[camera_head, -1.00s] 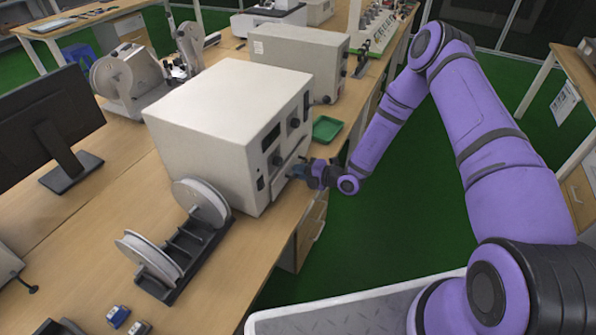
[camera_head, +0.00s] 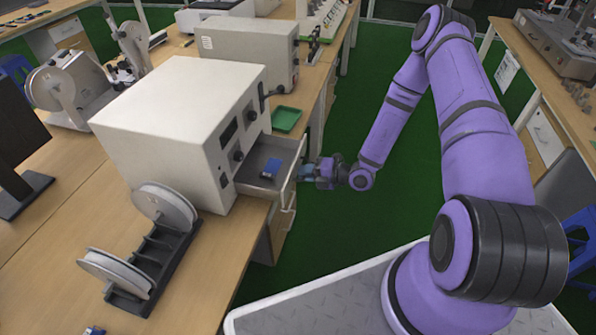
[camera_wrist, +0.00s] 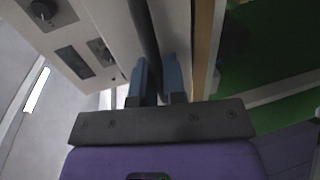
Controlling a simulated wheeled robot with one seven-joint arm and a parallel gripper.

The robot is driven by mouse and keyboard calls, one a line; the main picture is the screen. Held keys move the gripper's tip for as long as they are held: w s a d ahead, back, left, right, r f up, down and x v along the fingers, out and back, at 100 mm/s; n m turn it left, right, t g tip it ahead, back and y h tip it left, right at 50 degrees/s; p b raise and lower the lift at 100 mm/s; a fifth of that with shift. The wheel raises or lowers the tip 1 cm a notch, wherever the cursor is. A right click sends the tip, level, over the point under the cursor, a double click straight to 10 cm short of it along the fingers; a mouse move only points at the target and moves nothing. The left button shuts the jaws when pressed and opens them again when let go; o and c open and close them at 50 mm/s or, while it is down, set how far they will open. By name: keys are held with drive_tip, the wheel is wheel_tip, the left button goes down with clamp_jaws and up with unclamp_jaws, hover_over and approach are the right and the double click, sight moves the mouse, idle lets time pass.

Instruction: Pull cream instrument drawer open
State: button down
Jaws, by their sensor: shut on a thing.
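The cream instrument (camera_head: 180,125) stands on the wooden bench. Its drawer (camera_head: 288,152) is pulled out of the front toward the right, and a small blue block (camera_head: 270,168) lies inside it. My gripper (camera_head: 306,172) is at the drawer's front on the right. In the wrist view my gripper (camera_wrist: 156,80) has its two blue fingers on either side of a dark handle bar (camera_wrist: 144,35), shut on it. The instrument's knobbed panel (camera_wrist: 70,40) shows at the upper left there.
A green tray (camera_head: 286,119) lies on the bench behind the drawer. A two-reel stand (camera_head: 150,250) is in front of the instrument. Another cream box (camera_head: 245,55) stands behind. The green floor right of the bench is clear around my forearm.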

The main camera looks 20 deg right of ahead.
drive_tip(key=c, duration=1.2)
unclamp_jaws()
drive_tip(key=shift+s+d, duration=0.1)
drive_tip(key=shift+d, duration=0.05)
drive_tip(key=v, duration=1)
drive_tip(key=shift+s+d, duration=0.15)
drive_tip(key=shift+d, duration=0.1)
